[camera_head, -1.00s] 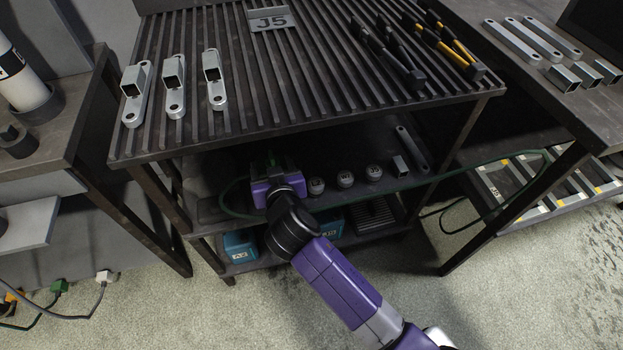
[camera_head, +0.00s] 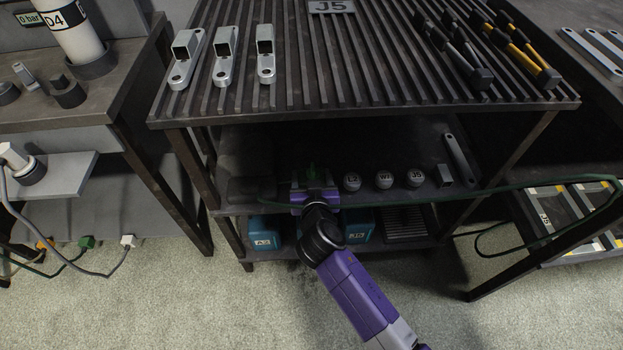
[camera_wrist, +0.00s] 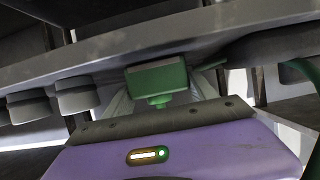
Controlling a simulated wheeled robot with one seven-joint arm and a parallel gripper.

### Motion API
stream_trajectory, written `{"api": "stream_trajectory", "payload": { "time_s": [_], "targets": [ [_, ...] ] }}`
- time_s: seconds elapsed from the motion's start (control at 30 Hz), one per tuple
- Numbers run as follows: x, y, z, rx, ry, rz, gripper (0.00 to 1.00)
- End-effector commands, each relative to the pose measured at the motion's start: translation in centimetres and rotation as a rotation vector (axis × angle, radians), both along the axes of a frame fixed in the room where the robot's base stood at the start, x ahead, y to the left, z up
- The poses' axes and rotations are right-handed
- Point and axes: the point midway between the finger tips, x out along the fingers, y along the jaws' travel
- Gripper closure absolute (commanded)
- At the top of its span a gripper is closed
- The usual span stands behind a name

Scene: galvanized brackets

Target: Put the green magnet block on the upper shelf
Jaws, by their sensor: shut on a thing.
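My gripper (camera_head: 313,184) is shut on the green magnet block (camera_head: 311,171), at the front edge of the shelf under the slatted top. In the wrist view the green block (camera_wrist: 157,78) sits between the fingers, close to a grey slab edge. I cannot tell whether it touches the slab. The rack has a slatted top (camera_head: 350,62), a shelf with small items (camera_head: 270,160) below it, and a lower shelf with blue boxes. The block is small and partly hidden by the gripper in the head view.
Several round white labelled pieces, including one marked J9 (camera_head: 415,178), stand right of my gripper. A grey bar (camera_head: 458,158) lies farther right. Metal brackets (camera_head: 225,55) and dark and yellow tools (camera_head: 525,55) lie on top. A green cable (camera_head: 500,186) crosses the front.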

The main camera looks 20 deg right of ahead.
Motion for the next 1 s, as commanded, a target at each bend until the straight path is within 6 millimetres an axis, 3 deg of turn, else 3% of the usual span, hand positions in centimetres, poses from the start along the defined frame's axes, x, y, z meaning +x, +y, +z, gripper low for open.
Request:
{"api": "stream_trajectory", "payload": {
  "time_s": [0.37,0.4,0.5,0.93,1.0],
  "targets": [
    [0.13,0.01,-0.18,-0.001,-0.006,0.002,1.0],
    [0.04,0.02,-0.39,0.0,-0.002,0.001,0.33],
    [0.03,0.01,-0.29,0.0,-0.001,0.0,0.13],
    [0.0,0.0,0.24,0.0,-0.001,0.0,0.13],
    [-0.85,0.37,0.36,0.002,-0.001,0.0,0.13]
  ]
}}
